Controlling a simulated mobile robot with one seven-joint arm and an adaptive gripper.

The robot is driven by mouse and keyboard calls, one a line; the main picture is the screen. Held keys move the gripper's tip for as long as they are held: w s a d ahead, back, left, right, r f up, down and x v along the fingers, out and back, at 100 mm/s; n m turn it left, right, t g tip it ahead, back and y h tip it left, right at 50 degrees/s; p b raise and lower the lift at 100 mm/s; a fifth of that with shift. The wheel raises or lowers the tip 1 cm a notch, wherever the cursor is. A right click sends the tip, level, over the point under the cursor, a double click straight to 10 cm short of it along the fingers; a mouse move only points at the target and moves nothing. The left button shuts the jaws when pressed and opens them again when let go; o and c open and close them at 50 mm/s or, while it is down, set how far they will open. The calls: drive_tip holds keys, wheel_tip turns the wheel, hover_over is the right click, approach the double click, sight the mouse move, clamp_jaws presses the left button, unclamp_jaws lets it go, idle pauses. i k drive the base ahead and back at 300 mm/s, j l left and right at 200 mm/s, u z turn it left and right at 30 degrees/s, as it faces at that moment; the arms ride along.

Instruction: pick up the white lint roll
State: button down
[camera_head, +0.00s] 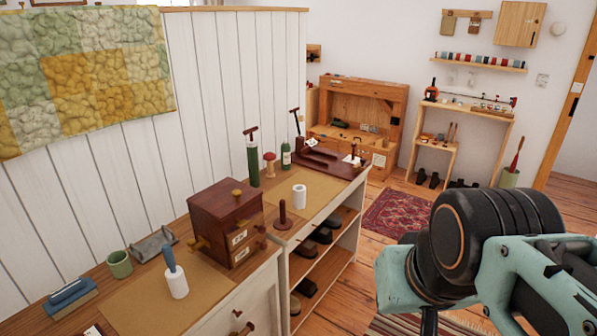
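A white roll with a blue handle pointing up (176,279) stands on the tan mat of the near bench, at the lower left of the head view. A second white roll (299,197), a plain upright cylinder with no blue handle, stands farther back on the other tan mat. Both stand apart from my arm. I cannot tell from looks alone which one is the lint roll. My arm fills the lower right, with teal links and a large black joint. My gripper's fingers cannot be made out in this view.
A dark red drawer box (227,222) stands between the two rolls. A dark wooden peg stand (283,216) is close to the plain roll. A green cup (120,264), a grey holder (154,245) and blue books (70,296) lie left. Open floor is right of the bench.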

sight(299, 197)
drive_tip(key=i+u, duration=0.1)
drive_tip(key=u, duration=0.6)
drive_tip(key=i+l+u, duration=0.2)
drive_tip(key=u, duration=0.15)
drive_tip(key=i+l+u, duration=0.45)
drive_tip(key=l, duration=0.25)
drive_tip(key=i+l+u, duration=0.1)
drive_tip(key=i+l, duration=0.15)
